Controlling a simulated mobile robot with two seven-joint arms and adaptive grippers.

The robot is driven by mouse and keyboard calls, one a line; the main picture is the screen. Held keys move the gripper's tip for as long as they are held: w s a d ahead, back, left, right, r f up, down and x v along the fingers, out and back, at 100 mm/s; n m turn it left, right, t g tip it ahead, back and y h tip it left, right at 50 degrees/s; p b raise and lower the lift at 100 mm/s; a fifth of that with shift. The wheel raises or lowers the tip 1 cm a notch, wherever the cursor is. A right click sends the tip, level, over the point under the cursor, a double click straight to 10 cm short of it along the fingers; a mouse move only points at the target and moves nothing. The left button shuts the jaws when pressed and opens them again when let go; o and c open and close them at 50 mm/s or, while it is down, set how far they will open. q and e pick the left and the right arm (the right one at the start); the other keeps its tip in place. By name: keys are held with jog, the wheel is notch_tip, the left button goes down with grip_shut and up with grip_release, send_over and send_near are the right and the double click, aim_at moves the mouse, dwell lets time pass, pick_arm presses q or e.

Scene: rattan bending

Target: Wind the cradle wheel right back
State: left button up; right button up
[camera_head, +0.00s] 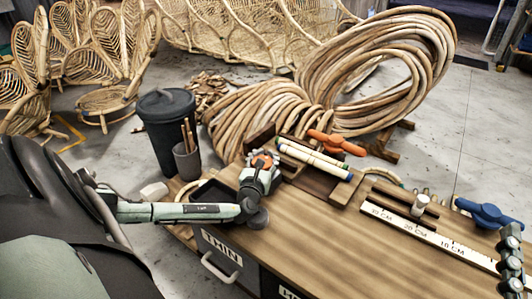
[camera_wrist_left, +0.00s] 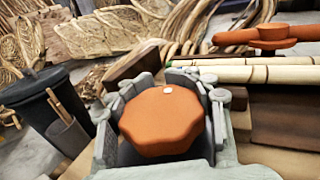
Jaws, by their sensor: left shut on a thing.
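An orange lobed wheel (camera_wrist_left: 160,122) with a small white mark on its face fills the middle of the left wrist view. My left gripper (camera_head: 261,168) is shut on it, with grey fingers on both sides of its rim. In the head view only bits of the orange wheel (camera_head: 263,161) show between the fingers, at the table's back left. The cradle's wooden parts (camera_head: 322,182) stand just right of the wheel, with pale rods lying across them. My right gripper (camera_head: 511,262) shows only in part at the right edge; its jaws cannot be made out.
An orange-handled tool (camera_head: 336,142) lies behind the rods. A ruler strip (camera_head: 425,235) and a blue-handled thing (camera_head: 487,214) are on the right of the table (camera_head: 340,240). A black bin (camera_head: 167,125) and a cup of sticks (camera_head: 187,162) stand left. The table's front middle is clear.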

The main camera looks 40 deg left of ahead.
pick_arm(q)
jog(key=o, duration=1.4)
jog(key=shift+c, duration=0.2)
jog(key=v, duration=1.2)
